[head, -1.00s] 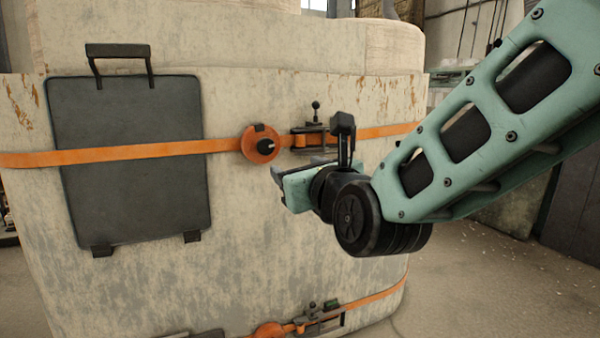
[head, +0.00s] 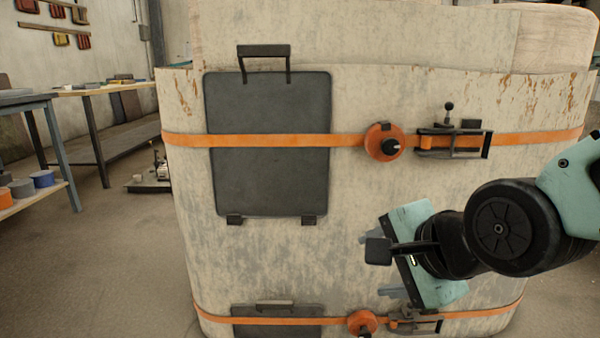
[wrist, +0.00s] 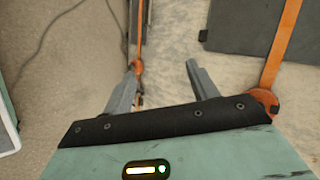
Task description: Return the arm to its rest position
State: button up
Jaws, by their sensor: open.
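My gripper (head: 381,265) is in front of the lower right part of a large pale, rust-stained block (head: 270,260) in the head view. Its two grey fingers are spread with nothing between them. In the wrist view the open fingers (wrist: 163,80) point toward the block's face and the floor. The gripper looks apart from the block, but the exact gap is hard to tell. My teal and black arm comes in from the right edge, and most of it is out of view.
Orange straps (head: 345,140) with a round ratchet (head: 383,142) and buckles cross the block. A dark hinged panel (head: 270,170) with a handle is on its face. A workbench (head: 100,90) and a shelf with rolls (head: 42,179) stand left. Floor (head: 110,260) between is open.

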jog(key=s+d+f+n+g+h+p, duration=0.2)
jog(key=s+n+g+p, duration=0.45)
jog(key=s+n, duration=1.1)
notch_tip(320, 180, up, 39)
jog(key=w+n+g+h+p, duration=0.1)
jog(key=w+n+g+p, duration=0.1)
jog(key=p, duration=3.4)
jog(key=shift+w+d+f+n+h, duration=0.2)
jog(key=shift+d+n+h, duration=0.1)
jog(key=shift+n, duration=0.15)
jog(key=shift+d, duration=0.1)
